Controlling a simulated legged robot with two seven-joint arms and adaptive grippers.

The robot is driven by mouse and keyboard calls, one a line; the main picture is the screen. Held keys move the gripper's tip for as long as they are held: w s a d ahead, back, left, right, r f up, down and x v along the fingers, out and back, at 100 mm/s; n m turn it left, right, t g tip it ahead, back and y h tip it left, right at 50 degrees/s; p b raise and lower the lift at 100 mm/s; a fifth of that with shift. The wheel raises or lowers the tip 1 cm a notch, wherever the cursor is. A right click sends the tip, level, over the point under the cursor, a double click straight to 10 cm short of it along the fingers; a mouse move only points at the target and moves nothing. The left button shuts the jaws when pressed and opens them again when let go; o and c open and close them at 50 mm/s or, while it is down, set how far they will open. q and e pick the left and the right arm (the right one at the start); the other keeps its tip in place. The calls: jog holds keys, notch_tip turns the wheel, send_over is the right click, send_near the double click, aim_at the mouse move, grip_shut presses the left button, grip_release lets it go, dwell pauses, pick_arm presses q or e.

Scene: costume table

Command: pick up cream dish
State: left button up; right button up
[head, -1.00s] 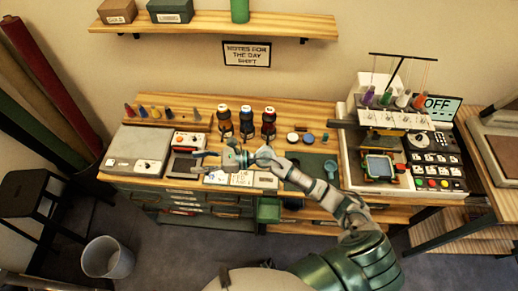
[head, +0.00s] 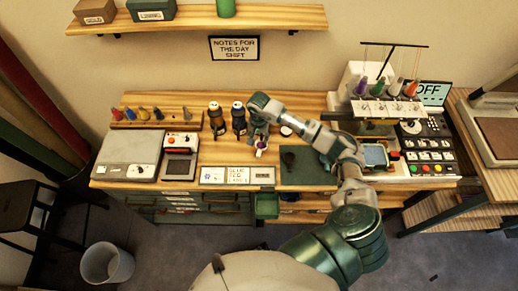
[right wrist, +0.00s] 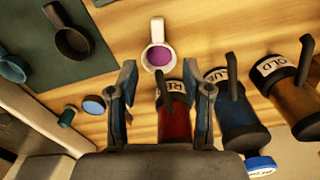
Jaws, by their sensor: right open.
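The cream dish (right wrist: 160,32) is a small round cup with a short handle and purple contents. In the right wrist view it lies on the wooden table, just beyond my fingertips. In the head view the cream dish (head: 261,150) shows just in front of my right gripper (head: 258,128). My right gripper (right wrist: 160,82) is open, its two fingers apart, with nothing held. A red-filled bottle (right wrist: 174,122) shows between and behind the fingers; I cannot tell if they touch it. My left gripper is not in view.
Other bottles (right wrist: 236,110) stand beside the gripper. A dark dish (right wrist: 74,43) lies on a green mat (head: 306,172), with a teal dish (right wrist: 12,68) nearby. Labelled cards (head: 238,175) lie at the table's front. A sewing machine (head: 352,82) stands at the right.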

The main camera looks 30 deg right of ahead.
aim_at(260, 151)
jog(key=f, duration=0.3)
jog(key=shift+d+f, duration=0.2)
jog(key=shift+f, duration=0.15)
jog(key=shift+d+f, duration=0.15)
jog(key=shift+f, duration=0.15)
jog(key=f, duration=0.2)
jog(key=f+p, duration=0.1)
jog(key=f, duration=0.1)
jog(key=shift+s+a+f, duration=0.15)
jog(key=shift+a+f, duration=0.05)
jog(key=shift+f, duration=0.05)
jog(key=shift+a+f, duration=0.1)
jog(key=shift+f, duration=0.1)
jog(key=shift+a+r, duration=0.1)
jog(key=shift+a, duration=0.05)
jog(key=c, duration=0.3)
grip_shut()
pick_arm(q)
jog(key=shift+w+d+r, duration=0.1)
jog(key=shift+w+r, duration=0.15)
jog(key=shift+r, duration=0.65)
pick_arm(e)
jog(key=shift+d, duration=0.25)
